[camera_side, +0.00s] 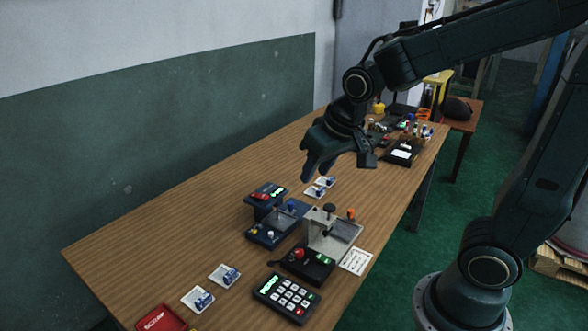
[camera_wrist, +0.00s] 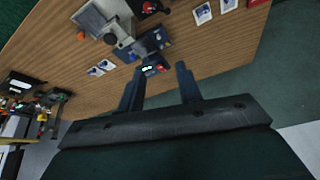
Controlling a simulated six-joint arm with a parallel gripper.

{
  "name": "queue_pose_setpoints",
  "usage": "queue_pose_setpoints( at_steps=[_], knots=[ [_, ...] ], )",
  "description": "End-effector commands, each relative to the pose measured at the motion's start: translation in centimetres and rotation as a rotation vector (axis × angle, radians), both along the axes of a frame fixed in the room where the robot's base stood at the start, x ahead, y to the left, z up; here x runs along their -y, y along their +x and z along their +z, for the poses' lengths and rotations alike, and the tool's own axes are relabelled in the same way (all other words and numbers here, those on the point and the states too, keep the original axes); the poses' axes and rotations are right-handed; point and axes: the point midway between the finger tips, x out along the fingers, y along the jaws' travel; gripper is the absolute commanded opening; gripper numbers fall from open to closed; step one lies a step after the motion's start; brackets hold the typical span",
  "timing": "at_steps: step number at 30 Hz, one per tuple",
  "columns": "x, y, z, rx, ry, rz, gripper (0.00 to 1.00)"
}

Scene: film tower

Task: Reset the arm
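My gripper (camera_side: 315,170) hangs above the middle of the wooden table (camera_side: 190,225) in the side view, clear of everything on it. In the wrist view my gripper (camera_wrist: 160,77) shows two dark fingers set well apart with nothing between them, so it is open and empty. The arm reaches in from the right, bent at the elbow. Beneath and in front of the gripper stand a dark blue device with a lit display (camera_side: 266,194) and a grey press-like stand (camera_side: 331,231). The gripper touches neither.
White cards with small blue-and-white items lie near the gripper (camera_side: 320,187) and at the front left (camera_side: 224,275). Several tools crowd the far end. A green-and-white wall runs behind.

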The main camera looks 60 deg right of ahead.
Motion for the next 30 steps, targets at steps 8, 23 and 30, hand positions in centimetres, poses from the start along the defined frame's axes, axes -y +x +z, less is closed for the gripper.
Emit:
queue_pose_setpoints(
  at_steps=[8, 23, 30],
  knots=[
    [-0.6, -5.2, 3.0, 0.026, -0.007, 0.088, 0.35],
    [-1.5, -13.4, 4.9, 0.06, -0.04, 0.233, 0.35],
    [-1.6, -14.4, 4.8, 0.06, -0.044, 0.253, 0.35]
  ],
)
